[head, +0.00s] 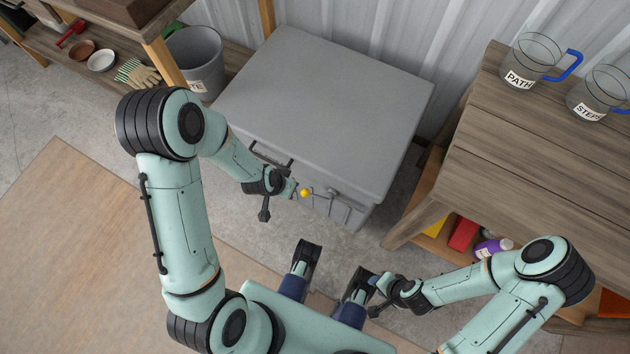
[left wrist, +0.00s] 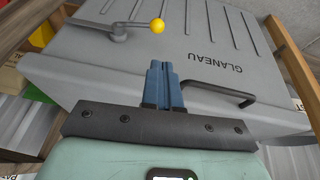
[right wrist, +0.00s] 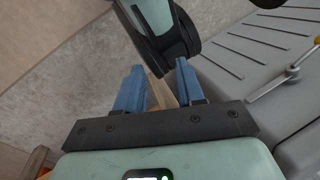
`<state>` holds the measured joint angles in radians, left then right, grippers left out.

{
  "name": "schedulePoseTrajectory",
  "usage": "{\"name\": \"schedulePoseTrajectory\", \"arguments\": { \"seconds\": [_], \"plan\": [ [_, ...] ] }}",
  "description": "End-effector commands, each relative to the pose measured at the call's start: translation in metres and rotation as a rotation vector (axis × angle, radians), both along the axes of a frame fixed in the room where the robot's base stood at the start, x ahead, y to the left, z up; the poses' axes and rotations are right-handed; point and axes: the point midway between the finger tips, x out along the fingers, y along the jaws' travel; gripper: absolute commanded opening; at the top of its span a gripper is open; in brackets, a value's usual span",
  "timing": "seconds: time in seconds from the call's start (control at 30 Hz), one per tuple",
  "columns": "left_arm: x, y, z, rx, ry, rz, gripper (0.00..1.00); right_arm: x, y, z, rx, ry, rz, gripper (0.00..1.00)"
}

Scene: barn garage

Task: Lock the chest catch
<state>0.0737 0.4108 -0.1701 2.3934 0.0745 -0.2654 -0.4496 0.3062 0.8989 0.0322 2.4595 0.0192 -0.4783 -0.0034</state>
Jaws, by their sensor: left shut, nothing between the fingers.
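The grey chest (head: 320,95) stands against the wall, its lid down. Its front carries a catch lever (head: 320,193) with a yellow ball knob (head: 306,192). In the left wrist view the catch lever (left wrist: 128,25) lies roughly sideways, with the yellow knob (left wrist: 157,26) at its end. A dark bar handle (left wrist: 225,92) is on the chest beside it. My left gripper (head: 293,189) is at the chest front, close to the knob. Its blue fingers (left wrist: 163,70) are together and empty, pointing toward the knob with a visible gap. My right gripper (right wrist: 158,75) is open and empty, away from the chest.
A wooden workbench (head: 545,150) with labelled clear jugs (head: 530,62) stands to the right, with items on its lower shelf. A grey bucket (head: 197,60) stands left of the chest, behind a wooden post. Gloves and bowls lie on a shelf at the upper left.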

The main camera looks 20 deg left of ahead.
Motion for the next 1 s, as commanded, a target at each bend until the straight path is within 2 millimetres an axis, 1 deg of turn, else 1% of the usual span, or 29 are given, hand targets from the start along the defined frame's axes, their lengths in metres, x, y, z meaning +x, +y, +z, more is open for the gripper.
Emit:
{"name": "schedulePoseTrajectory", "arguments": {
  "seconds": [0.33,0.47,0.57,0.67,0.9,1.0],
  "plan": [
    [0.002,0.001,0.002,0.003,-0.007,-0.003,0.00,0.000,0.000,-0.001,0.001,-0.001,0.000,0.38],
    [0.003,0.000,-0.002,0.003,-0.005,-0.004,0.00,0.001,0.000,-0.003,-0.001,-0.004,-0.001,0.38],
    [0.006,-0.001,-0.013,0.002,-0.004,-0.004,0.00,0.006,-0.003,-0.008,-0.008,-0.016,-0.007,0.38],
    [0.012,-0.002,-0.030,0.002,-0.004,-0.004,0.00,0.014,-0.007,-0.015,-0.018,-0.037,-0.016,0.38],
    [0.031,-0.007,-0.080,0.002,-0.003,-0.003,0.00,0.040,-0.019,-0.036,-0.051,-0.106,-0.045,0.38],
    [0.038,-0.008,-0.098,0.002,-0.004,-0.003,0.00,0.050,-0.024,-0.042,-0.064,-0.131,-0.055,0.38]
  ]
}}
